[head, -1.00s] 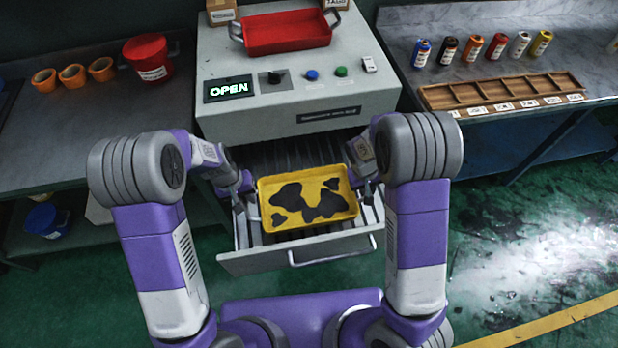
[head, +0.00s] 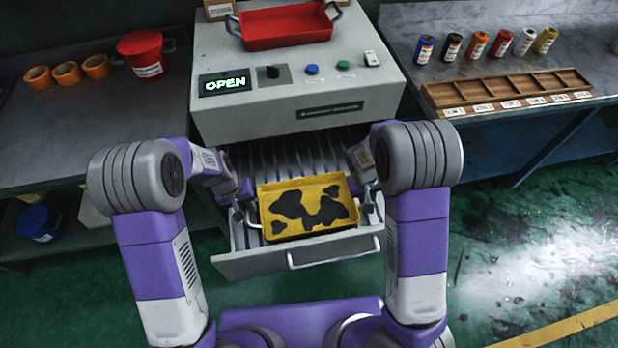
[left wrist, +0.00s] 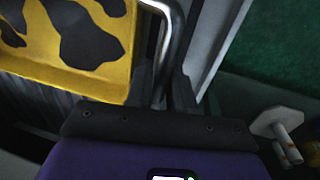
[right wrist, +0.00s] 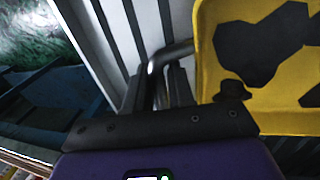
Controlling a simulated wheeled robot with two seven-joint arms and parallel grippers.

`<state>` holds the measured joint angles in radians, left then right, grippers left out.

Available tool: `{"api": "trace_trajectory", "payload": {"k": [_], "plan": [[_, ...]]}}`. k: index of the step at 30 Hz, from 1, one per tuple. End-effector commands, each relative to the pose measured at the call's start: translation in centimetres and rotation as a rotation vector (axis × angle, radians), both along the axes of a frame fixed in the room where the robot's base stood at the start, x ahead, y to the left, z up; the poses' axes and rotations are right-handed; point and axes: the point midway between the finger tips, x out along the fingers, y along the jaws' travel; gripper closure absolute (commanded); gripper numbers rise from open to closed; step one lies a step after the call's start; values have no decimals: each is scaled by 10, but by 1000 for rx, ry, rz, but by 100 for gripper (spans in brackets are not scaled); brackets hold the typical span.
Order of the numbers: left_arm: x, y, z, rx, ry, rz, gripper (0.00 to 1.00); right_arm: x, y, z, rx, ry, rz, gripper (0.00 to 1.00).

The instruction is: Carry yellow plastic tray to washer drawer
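The yellow plastic tray (head: 345,188) with black cow-like patches is level inside the pulled-out washer drawer (head: 235,265); I cannot tell whether its underside touches the slats. My left gripper (head: 240,212) is at the tray's left handle, and in the left wrist view its fingers (left wrist: 165,90) close around the metal bar. My right gripper (head: 372,203) is at the right handle, and in the right wrist view its fingers (right wrist: 160,88) sit on either side of that bar. The tray also shows in the left wrist view (left wrist: 115,80) and the right wrist view (right wrist: 215,60).
The washer (head: 300,95) shows OPEN and carries a red tray (head: 285,28) on top. The left bench holds a red pot (head: 145,55) and orange rings (head: 66,72). The right bench holds film canisters (head: 475,44) and a wooden rack (head: 510,90).

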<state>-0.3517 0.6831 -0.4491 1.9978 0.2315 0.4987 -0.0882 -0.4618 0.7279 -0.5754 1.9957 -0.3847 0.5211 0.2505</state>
Motion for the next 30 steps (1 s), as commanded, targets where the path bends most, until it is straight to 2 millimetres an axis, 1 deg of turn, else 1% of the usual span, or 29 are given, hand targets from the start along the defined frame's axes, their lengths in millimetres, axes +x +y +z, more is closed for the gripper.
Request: {"api": "trace_trajectory", "payload": {"k": [1, 4, 12, 16, 20, 24, 30], "plan": [[0, 0, 1, 0, 0, 0, 69, 0, 0, 1, 0, 1, 0, 69], [0, 0, 1, 0, 0, 0, 54, 0, 0, 1, 0, 0, 0, 54], [0, 0, 2, 0, 0, 0, 54, 0, 0, 1, 0, 0, 0, 54], [0, 2, 11, -1, -2, -1, 54, 0, 0, 1, 0, 0, 0, 54], [0, 5, 33, -1, -6, -1, 54, 0, 0, 1, 0, 0, 0, 54], [0, 10, 64, -2, -7, -1, 54, 0, 0, 1, 0, 1, 0, 54], [-2, 18, 100, -1, -5, 1, 54, 0, 0, 1, 0, 1, 0, 54]]}}
